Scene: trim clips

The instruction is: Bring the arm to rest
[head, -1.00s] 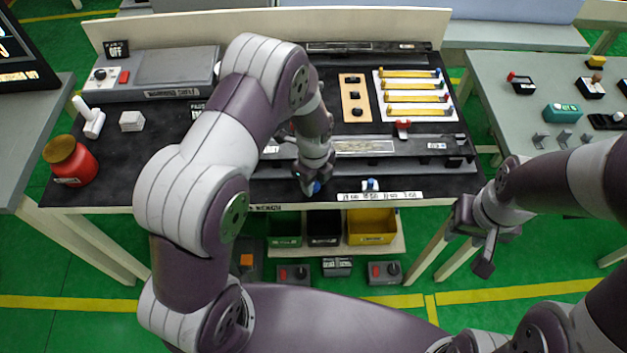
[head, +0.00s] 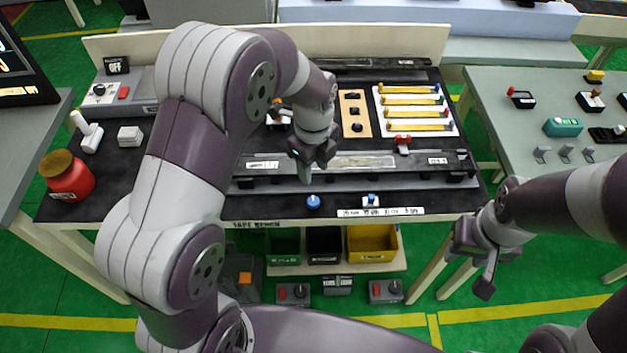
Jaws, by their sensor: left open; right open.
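My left arm reaches in over the black-topped bench. My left gripper (head: 306,172) hangs above the long grey rail fixture (head: 350,178), fingers pointing down, with nothing visible in it. A blue knob (head: 313,202) stands on the bench's front strip just below it, apart from the fingers. My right gripper (head: 475,265) is open and empty, off the bench's right front corner, above the green floor. My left arm hides part of the bench's left middle.
A red jar (head: 67,175) stands at the left. Coloured bins (head: 372,243) sit below the bench. A grey side table (head: 520,125) stands right.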

